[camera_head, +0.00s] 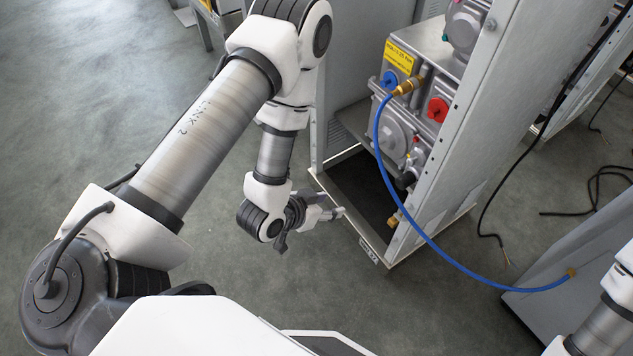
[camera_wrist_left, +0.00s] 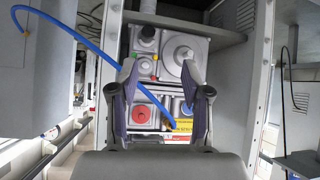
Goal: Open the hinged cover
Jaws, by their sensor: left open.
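I cannot make out for sure which part is the hinged cover. The dispenser frame (camera_head: 478,130) stands open towards me, with grey pump machinery (camera_head: 395,140) inside, a yellow label (camera_head: 399,56) and a red knob (camera_head: 437,110). The machinery also shows, turned upside down, in the left wrist view (camera_wrist_left: 187,53). My left gripper (camera_head: 335,213) is open and empty, low in front of the frame's lower left edge. In the left wrist view my left gripper's fingers (camera_wrist_left: 159,72) are spread, with the machinery beyond them. My right gripper is outside the view.
A blue hose (camera_head: 440,255) runs from a brass fitting (camera_head: 407,86) to a grey cabinet (camera_head: 590,235) at the right, crossing in front of the frame. A black cable (camera_head: 485,205) hangs to the floor. Grey floor (camera_head: 70,110) at the left is mostly free.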

